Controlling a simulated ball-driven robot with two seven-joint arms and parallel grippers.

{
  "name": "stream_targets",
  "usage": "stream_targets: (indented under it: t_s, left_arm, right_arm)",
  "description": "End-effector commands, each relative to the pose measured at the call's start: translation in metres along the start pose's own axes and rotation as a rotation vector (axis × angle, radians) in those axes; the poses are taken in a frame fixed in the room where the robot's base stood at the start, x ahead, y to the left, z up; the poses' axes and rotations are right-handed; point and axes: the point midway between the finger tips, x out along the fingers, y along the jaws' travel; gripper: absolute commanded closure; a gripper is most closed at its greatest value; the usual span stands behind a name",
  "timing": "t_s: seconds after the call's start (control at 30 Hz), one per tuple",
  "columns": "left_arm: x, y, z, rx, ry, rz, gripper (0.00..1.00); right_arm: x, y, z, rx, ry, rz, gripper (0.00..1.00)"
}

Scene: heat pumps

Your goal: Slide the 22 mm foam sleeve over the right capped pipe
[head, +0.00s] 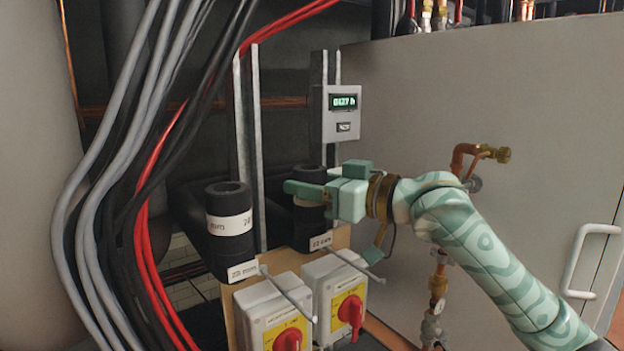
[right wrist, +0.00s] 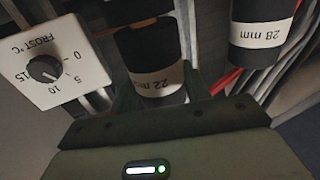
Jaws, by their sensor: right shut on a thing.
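My right gripper (head: 322,182) is shut on the black 22 mm foam sleeve (head: 308,214), which stands upright behind a "22 mm" label. The fingers cover part of the sleeve in the head view. In the right wrist view the sleeve (right wrist: 152,52), with its white "22 mm" band, is between the fingers of the gripper (right wrist: 158,88). A thicker 28 mm sleeve (head: 229,222) stands upright to the left; it also shows in the right wrist view (right wrist: 262,28). I cannot make out the right capped pipe in either view. My left gripper is not in view.
Two rotary switch boxes with red knobs, the left (head: 276,318) and the right (head: 338,292), stand in front of the sleeves. A display box (head: 342,112) hangs behind. Grey, black and red cables (head: 130,180) run down the left. A large grey panel (head: 480,100) fills the right.

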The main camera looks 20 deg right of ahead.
Motion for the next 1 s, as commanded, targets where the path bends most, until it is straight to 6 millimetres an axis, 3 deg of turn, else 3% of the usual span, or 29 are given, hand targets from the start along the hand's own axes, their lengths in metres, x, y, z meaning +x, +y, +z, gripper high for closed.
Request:
stream_targets:
  t_s: [0.27, 0.3, 0.37, 0.77, 0.87, 1.0]
  left_arm:
    - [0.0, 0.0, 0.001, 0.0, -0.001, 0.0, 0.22]
    - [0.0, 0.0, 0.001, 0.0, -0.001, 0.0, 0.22]
    - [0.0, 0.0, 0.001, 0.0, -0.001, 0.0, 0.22]
    - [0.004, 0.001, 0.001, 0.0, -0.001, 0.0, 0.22]
    - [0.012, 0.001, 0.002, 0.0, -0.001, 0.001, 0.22]
    - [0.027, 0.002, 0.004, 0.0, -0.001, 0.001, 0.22]
  right_arm:
    - [0.0, 0.0, 0.001, 0.0, 0.0, 0.0, 0.62]
    - [0.0, 0.0, 0.001, 0.0, 0.0, 0.0, 0.45]
    - [0.0, 0.0, 0.001, 0.0, 0.0, 0.0, 0.28]
    - [-0.009, 0.001, 0.002, -0.001, 0.0, 0.002, 0.28]
    - [-0.026, 0.002, 0.004, -0.003, -0.001, 0.004, 0.28]
    - [-0.064, 0.002, 0.006, -0.006, -0.003, 0.006, 0.28]
